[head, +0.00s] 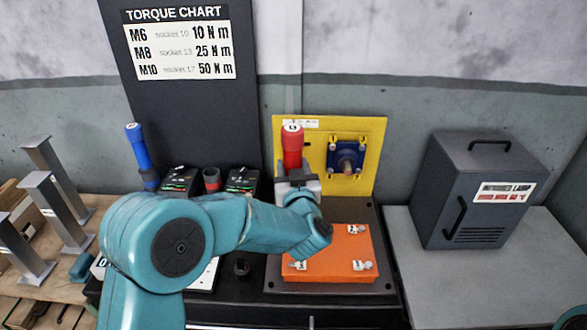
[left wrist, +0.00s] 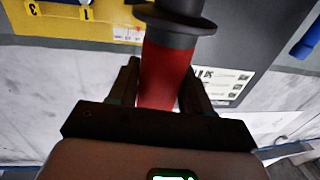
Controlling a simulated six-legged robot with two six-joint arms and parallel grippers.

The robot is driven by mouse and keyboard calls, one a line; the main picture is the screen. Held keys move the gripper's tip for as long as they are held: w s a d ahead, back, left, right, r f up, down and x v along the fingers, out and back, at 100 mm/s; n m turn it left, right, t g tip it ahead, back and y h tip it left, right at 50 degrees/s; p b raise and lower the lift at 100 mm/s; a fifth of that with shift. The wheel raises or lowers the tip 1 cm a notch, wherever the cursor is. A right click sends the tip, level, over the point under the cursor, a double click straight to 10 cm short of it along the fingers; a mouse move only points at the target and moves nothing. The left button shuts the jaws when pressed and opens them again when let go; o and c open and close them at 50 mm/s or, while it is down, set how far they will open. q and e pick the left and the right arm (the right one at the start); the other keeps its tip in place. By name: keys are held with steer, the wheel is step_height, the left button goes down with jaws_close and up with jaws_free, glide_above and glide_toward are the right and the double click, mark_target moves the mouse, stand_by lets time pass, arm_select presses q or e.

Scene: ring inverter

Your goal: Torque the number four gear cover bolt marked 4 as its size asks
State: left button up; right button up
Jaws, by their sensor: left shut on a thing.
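My left gripper (head: 297,183) is shut on a red-handled tool (head: 291,147), held upright above the back left of the orange gear cover (head: 330,252). In the left wrist view the red handle (left wrist: 163,75) sits between the fingers of the left gripper (left wrist: 160,92), with a dark collar beyond it. The tool's lower end is hidden by my gripper and arm. Bolts with small white tags show at the cover's back right (head: 355,230), front right (head: 362,265) and front left (head: 298,265). The back left corner is hidden. The tag numbers are too small to read. My right gripper is out of view.
A yellow plate (head: 366,125) with a blue flange (head: 347,158) stands behind the cover. The torque chart (head: 180,45) reads M6 10, M8 25, M10 50 N m. A blue-handled tool (head: 137,147) stands left. A dark lamp box (head: 475,190) stands right.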

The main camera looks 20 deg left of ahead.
arm_select(q)
steer(key=shift+d+f+b, duration=0.15)
steer(key=shift+f+b, duration=0.55)
steer(key=shift+f, duration=0.1)
steer(key=shift+s+f+b, duration=0.1)
steer(key=shift+f+b, duration=0.6)
steer(key=shift+f, duration=0.05)
step_height(320, 180, down, 2)
steer(key=shift+f+b, duration=0.1)
steer(key=shift+b, duration=0.9)
steer(key=shift+r+p, duration=0.3)
steer(key=shift+b, duration=0.35)
